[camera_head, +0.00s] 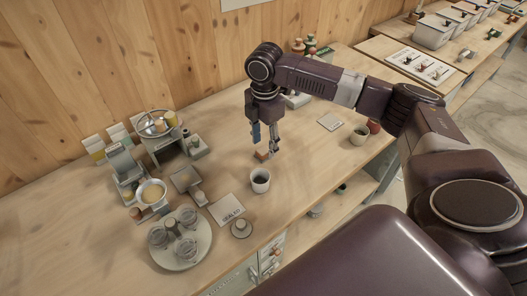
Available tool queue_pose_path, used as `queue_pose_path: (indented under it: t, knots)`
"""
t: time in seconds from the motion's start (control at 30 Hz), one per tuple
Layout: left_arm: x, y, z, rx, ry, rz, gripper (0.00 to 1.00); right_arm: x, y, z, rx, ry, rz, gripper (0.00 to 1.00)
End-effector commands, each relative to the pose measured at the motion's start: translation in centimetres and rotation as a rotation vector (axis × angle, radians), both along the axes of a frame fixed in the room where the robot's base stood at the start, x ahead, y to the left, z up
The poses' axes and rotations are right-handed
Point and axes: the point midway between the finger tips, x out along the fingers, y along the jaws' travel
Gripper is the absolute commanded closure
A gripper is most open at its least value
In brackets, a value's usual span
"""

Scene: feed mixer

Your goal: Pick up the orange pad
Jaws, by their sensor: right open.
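A small orange pad (261,155) lies on the wooden table just behind a pale cup. My right gripper (266,146) points down directly over it, with its fingers apart. The fingertips are close to the pad, and one finger partly covers it. I cannot tell whether they touch it. My left gripper is not in view.
The pale cup (260,182) stands close in front of the gripper. A round tray (180,259) with glass jars, a white card (226,209) and a scale (126,170) are to the left. Another cup (359,135) stands to the right. The table's front edge is clear nearby.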

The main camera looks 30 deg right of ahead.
Motion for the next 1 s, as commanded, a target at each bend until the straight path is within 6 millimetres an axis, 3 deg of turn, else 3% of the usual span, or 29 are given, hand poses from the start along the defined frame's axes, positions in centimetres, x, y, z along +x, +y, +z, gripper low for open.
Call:
queue_pose_path:
  t: [0.2, 0.47, 0.83, 1.0]
  knots:
    - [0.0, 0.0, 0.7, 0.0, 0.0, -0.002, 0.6, 0.0, 0.0, -2.6, -0.001, 0.001, 0.001, 0.55]
    - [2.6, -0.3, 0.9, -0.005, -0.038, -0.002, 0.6, 0.0, 0.0, -3.0, -0.001, -0.001, 0.001, 0.55]
    - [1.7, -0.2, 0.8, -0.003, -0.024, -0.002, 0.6, 0.0, 0.0, -3.0, -0.001, 0.0, 0.001, 0.96]
    - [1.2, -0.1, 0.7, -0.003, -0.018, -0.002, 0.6, 0.0, 0.0, -3.0, -0.001, 0.0, 0.001, 0.96]
